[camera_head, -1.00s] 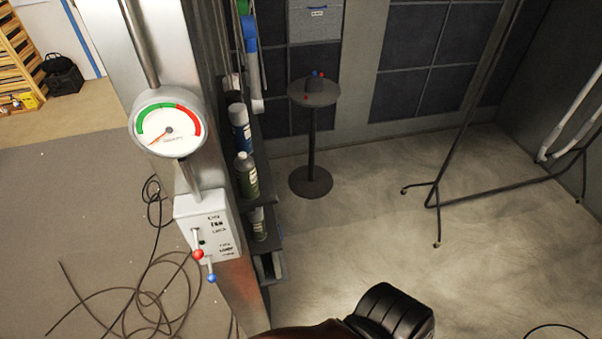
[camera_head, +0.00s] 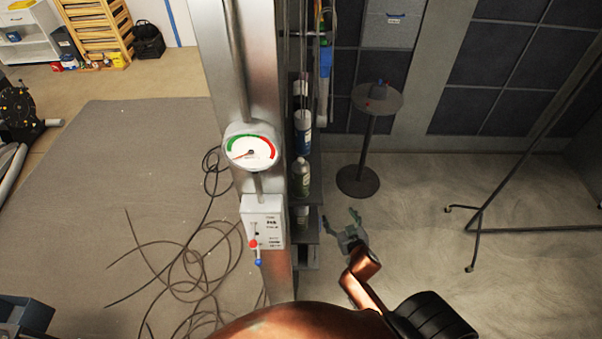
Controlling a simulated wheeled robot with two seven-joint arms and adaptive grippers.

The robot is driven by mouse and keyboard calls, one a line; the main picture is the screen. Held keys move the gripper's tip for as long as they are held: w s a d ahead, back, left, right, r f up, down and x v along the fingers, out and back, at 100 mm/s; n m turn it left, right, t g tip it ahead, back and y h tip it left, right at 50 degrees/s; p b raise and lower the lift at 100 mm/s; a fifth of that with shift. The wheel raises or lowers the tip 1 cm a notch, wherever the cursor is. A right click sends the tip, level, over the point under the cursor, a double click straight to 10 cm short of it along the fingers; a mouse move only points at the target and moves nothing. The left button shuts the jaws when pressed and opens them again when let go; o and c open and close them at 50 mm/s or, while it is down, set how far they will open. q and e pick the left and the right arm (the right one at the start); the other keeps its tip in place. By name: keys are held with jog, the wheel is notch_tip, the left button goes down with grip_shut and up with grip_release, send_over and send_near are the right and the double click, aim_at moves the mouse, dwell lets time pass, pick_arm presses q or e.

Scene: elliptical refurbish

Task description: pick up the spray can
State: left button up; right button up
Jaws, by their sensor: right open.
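A narrow shelf (camera_head: 312,165) on the side of the metal pillar holds several containers. A blue can with a white label (camera_head: 302,130), which looks like a spray can, stands on the upper level. Below it are a green bottle with a pale cap (camera_head: 301,177) and a smaller can (camera_head: 302,216), partly hidden. My right gripper (camera_head: 341,220) is open and empty, to the right of the shelf's lower part and apart from the containers. My left gripper is not in view.
The pillar carries a gauge (camera_head: 251,149) and a control box (camera_head: 262,222) with red and blue knobs. A wheeled metal frame (camera_head: 475,225) stands right. Loose cables (camera_head: 185,265) lie on the left floor.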

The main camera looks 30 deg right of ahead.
aim_at(306, 183)
notch_tip(306, 183, up, 12)
jog(key=w+t+p, duration=0.1)
jog(key=w+t, duration=0.1)
jog(key=t, duration=0.1)
jog(key=w+a+n+y, duration=0.1)
jog(key=a+y, duration=0.1)
jog(key=w+a+r+n+t+y, duration=0.1)
jog(key=w+a+y, duration=0.1)
jog(key=w+a+n+t+y, duration=0.1)
jog(key=a+y, duration=0.1)
jog(key=shift+w+a+r+n, duration=0.2)
jog(key=shift+w+a+n, duration=0.1)
jog(key=shift+a, duration=0.1)
jog(key=shift+w+a+y, duration=0.1)
jog(key=shift+a+y, duration=0.2)
jog(key=shift+a, duration=0.05)
jog(key=shift+w+a, duration=0.1)
jog(key=shift+w, duration=0.2)
jog(key=w, duration=0.2)
jog(key=w+p, duration=0.1)
jog(key=w, duration=0.3)
jog(key=shift+w+a+p, duration=0.1)
jog(key=shift+a+p, duration=0.15)
jog(key=shift+p, duration=0.05)
jog(key=shift+w+f, duration=0.15)
jog(key=shift+w, duration=0.3)
jog(key=shift+s, duration=0.1)
